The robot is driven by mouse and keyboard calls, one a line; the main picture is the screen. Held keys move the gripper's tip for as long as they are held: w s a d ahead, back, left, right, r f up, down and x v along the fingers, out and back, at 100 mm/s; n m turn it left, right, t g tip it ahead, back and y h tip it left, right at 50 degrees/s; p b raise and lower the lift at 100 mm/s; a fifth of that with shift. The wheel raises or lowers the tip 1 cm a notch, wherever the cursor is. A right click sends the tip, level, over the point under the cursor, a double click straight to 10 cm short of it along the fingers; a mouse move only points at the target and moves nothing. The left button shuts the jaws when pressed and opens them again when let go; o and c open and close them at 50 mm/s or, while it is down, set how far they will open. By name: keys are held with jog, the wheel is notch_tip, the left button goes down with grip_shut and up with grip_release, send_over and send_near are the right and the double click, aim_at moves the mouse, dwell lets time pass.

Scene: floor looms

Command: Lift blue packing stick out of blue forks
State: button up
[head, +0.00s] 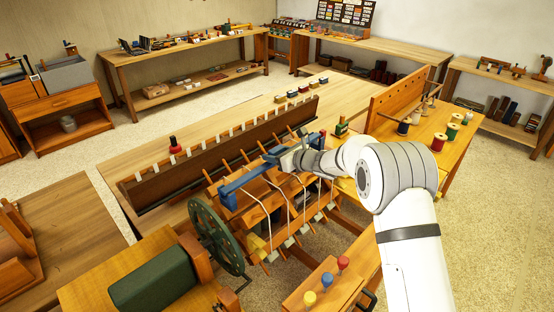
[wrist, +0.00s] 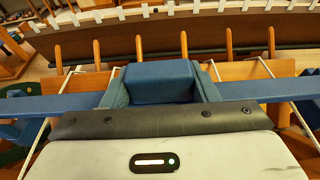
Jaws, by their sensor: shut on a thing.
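The blue packing stick (head: 250,174) is a long bar lying across the loom in the head view. In the wrist view the stick (wrist: 265,90) runs from side to side, with a raised blue block at its middle. My gripper (wrist: 160,88) has its two fingers closed on either side of this block; in the head view my gripper (head: 288,159) is at the stick's middle.
A green wheel (head: 216,237) is at the loom's left front. A brown beam with white teeth (head: 220,150) lies behind. A spool table (head: 425,130) stands to the right.

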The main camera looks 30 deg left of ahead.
aim_at(277, 148)
jog(key=shift+w+r, duration=0.1)
jog(key=shift+r, duration=1.65)
jog(key=shift+f, duration=0.1)
